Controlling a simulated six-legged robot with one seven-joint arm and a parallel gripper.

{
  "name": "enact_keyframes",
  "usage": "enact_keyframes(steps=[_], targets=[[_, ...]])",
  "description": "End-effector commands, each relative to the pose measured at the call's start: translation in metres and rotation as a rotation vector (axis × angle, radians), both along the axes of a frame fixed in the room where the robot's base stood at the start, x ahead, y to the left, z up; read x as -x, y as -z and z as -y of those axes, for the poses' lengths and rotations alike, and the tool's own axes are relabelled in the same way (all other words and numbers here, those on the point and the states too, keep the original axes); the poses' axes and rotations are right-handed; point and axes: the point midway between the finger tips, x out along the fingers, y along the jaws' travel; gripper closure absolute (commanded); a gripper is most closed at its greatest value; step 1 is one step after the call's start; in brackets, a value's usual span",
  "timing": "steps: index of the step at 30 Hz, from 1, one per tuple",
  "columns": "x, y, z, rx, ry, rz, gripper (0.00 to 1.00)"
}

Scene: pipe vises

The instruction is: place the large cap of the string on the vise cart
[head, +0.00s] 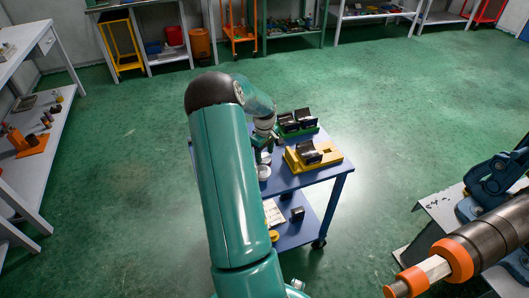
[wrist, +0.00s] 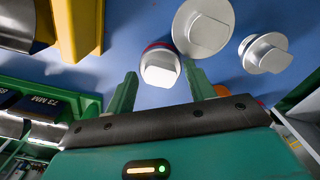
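The blue vise cart (head: 285,182) stands in the middle of the head view, partly hidden by my arm. In the wrist view, three silver caps lie on its blue top: a widest one (wrist: 203,27), one with a red rim (wrist: 159,66) and a smaller one (wrist: 265,53). Pale caps (head: 263,172) also show in the head view beside my gripper (head: 262,150). In the wrist view my gripper (wrist: 162,75) is open, with the red-rimmed cap between and just beyond its fingertips, apart from both. The widest cap lies farther out, past the right fingertip.
A yellow holder (head: 330,160) and a green holder (head: 300,131), each with dark curved blocks, sit on the cart top close to my gripper. The lower shelf (head: 290,235) holds a few items. A pipe (head: 490,240) in a vise is at right. Green floor surrounds the cart.

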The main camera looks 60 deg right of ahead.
Motion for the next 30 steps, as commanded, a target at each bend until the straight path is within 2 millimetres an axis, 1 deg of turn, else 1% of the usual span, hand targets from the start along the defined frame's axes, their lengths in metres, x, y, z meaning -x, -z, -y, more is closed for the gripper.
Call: enact_keyframes(steps=[8, 11, 13, 17, 24, 27, 30], targets=[[0.0, 0.0, 0.0, 0.0, 0.0, 0.0, 0.43], [0.0, -0.005, 0.0, 0.002, 0.0, 0.0, 0.43], [0.0, -0.012, 0.001, 0.004, 0.0, 0.002, 0.43], [-0.001, -0.035, 0.001, 0.005, 0.0, 0.003, 0.43], [-0.001, -0.087, 0.001, 0.004, -0.001, 0.003, 0.43], [-0.001, -0.104, 0.001, 0.003, 0.0, 0.002, 0.43], [-0.001, -0.116, 0.001, 0.002, 0.0, 0.0, 0.43]])
